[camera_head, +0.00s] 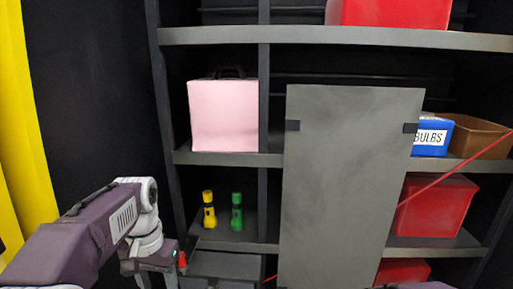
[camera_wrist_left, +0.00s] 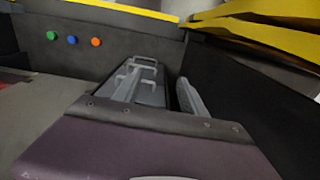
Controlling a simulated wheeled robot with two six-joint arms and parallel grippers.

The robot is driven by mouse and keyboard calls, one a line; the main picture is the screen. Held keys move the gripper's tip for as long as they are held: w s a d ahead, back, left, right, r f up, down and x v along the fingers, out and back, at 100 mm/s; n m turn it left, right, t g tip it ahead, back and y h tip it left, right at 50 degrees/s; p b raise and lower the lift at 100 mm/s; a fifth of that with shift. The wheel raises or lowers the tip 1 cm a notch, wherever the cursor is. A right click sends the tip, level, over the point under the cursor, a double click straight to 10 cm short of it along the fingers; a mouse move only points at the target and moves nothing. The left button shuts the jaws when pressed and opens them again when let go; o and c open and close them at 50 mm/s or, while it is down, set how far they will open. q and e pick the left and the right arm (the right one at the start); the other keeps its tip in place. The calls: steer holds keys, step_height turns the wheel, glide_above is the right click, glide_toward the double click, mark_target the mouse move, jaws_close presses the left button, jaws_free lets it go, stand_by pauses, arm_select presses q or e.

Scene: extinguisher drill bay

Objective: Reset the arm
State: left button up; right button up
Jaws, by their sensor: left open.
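My left arm comes in from the lower left in the head view, with its purple link and white joint. My left gripper (camera_head: 157,278) points down at the bottom edge, in front of the shelf's lower left part, and its tips are cut off there. In the left wrist view the left gripper (camera_wrist_left: 165,85) shows grey fingers standing apart, with nothing seen held between them. My right gripper is not in view; only a small purple piece shows at the head view's bottom edge.
A dark shelf unit (camera_head: 340,37) holds a pink case (camera_head: 223,116), yellow (camera_head: 209,212) and green (camera_head: 237,213) flashlights, a blue BULBS bin (camera_head: 431,136), a brown bin (camera_head: 480,138) and red boxes (camera_head: 437,206). A grey panel (camera_head: 352,190) covers its middle. A thin red line crosses at right.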

arm_select(q)
steer(key=s+d+f+b, duration=0.1)
steer(key=s+f+b, duration=0.1)
steer(key=f, duration=0.6)
steer(key=s+d+f+n+b, duration=0.1)
steer(key=s+f+b, duration=0.2)
steer(key=f, duration=0.6)
steer(key=s+d+f+t+b, duration=0.1)
steer(key=s+d+f+b, duration=0.1)
steer(key=f, duration=0.7)
steer(key=shift+s+f+b, duration=0.15)
steer(key=shift+s+b, duration=0.2)
steer(key=shift+b, duration=0.15)
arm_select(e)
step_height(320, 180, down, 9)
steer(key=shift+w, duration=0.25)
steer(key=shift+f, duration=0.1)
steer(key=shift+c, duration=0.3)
